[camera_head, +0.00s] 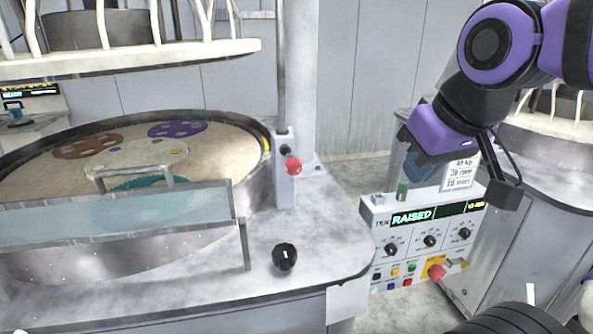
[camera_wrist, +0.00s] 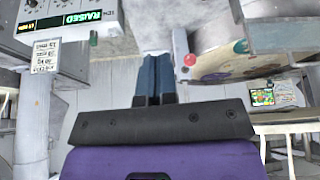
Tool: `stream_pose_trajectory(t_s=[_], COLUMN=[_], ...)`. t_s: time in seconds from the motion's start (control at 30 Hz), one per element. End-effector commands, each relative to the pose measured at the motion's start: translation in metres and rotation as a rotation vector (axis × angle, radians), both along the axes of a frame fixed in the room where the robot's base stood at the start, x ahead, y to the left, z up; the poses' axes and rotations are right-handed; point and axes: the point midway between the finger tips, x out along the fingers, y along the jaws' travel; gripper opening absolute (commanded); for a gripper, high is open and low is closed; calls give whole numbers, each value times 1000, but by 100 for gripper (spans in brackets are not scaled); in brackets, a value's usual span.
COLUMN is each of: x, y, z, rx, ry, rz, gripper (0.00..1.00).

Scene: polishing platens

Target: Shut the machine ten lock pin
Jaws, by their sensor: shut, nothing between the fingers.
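The control panel (camera_head: 425,240) of machine ten reads RAISED in green; it also shows in the wrist view (camera_wrist: 60,22), upside down. A red ball knob (camera_head: 293,166) sticks out from a small grey post (camera_head: 284,190) beside the round platen tub; this looks like the lock pin, but I cannot tell its position for sure. The red knob is also in the wrist view (camera_wrist: 190,60), just right of my fingertips. My gripper (camera_head: 424,168) is shut and empty, above the panel and right of the post, apart from both. Its blue fingers (camera_wrist: 153,60) lie together.
The platen (camera_head: 60,180) holds coloured carriers, behind a clear guard (camera_head: 120,210) with a handle. A raised upper plate (camera_head: 130,60) hangs above. A black knob (camera_head: 284,256) sits on the grey deck. A red emergency button (camera_head: 436,271) is on the panel.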

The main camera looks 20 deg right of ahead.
Motion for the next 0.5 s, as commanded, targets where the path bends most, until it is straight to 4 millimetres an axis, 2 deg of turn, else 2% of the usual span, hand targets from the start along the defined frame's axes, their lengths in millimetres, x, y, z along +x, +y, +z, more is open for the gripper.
stream_pose_trajectory(t_s=[0.17,0.5], x=[16,80], y=[9,34], z=[-2,-14], rx=[-20,-101], ry=[7,-50], rz=[124,582], gripper=[0,0])
